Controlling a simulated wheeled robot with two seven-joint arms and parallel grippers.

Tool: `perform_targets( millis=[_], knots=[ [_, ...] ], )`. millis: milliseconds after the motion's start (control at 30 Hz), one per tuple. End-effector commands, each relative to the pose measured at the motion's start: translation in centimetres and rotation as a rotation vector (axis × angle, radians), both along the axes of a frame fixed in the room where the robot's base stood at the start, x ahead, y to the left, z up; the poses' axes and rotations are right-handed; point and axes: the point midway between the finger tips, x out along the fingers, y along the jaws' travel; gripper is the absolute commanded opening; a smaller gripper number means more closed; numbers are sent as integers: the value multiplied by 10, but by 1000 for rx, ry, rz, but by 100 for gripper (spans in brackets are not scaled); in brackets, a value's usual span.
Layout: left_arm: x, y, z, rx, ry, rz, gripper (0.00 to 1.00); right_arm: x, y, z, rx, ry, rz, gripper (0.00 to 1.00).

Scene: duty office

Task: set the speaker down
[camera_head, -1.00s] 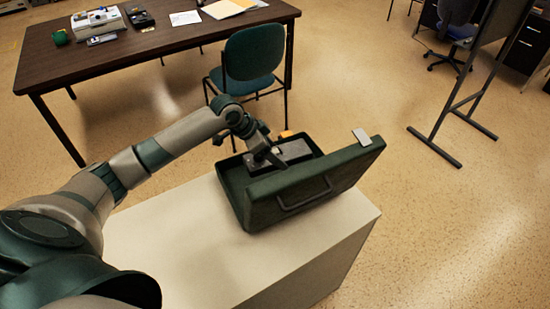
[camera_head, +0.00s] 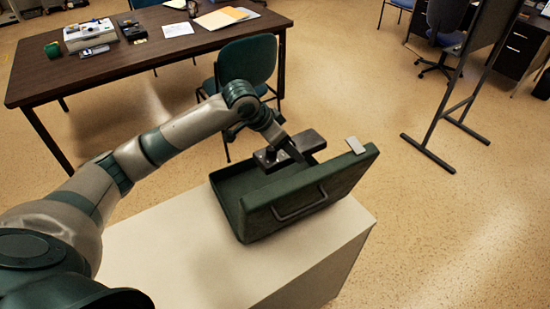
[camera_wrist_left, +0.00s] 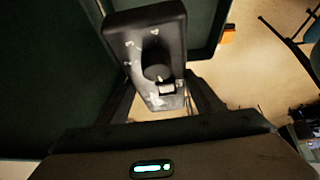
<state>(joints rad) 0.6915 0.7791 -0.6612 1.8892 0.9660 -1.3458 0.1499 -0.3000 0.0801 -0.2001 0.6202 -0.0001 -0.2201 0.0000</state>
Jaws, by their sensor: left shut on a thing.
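The speaker (camera_head: 310,142) is a dark boxy thing, held above the open dark green case (camera_head: 265,222). My left gripper (camera_head: 296,153) is shut on it, and the wrist partly covers it. In the left wrist view the speaker (camera_wrist_left: 150,35) shows its dark face with a round recess and a paler, worn-looking lower part, between the two fingers of my left gripper (camera_wrist_left: 165,100). The case stands on a white cabinet (camera_head: 160,240), with its raised lid and handle towards me. The lid hides part of the case's inside. My right gripper is not in view.
A small light thing (camera_head: 355,145) sits on the lid's top edge. An orange thing (camera_wrist_left: 228,34) shows beside the case in the wrist view. The cabinet top left of the case is bare. A green chair (camera_head: 248,62) and a brown desk (camera_head: 120,65) stand behind.

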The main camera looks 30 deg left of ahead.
Motion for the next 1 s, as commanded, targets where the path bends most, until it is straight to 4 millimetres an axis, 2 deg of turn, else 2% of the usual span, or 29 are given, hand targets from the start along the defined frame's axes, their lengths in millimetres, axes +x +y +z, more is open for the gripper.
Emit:
perform_targets(
  millis=[33,100,400,600,800,1000],
  knots=[
    [2,-9,19,0,-12,20,20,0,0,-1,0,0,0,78],
    [2,-19,39,1,-14,60,20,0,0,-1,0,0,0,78],
    [-8,-45,113,0,-11,252,20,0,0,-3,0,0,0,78],
    [-19,-53,157,-1,-12,390,20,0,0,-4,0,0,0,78],
    [-29,-56,189,-1,-5,510,20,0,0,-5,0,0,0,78],
    [-35,-56,205,-1,-1,574,20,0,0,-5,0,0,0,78]
  ],
)
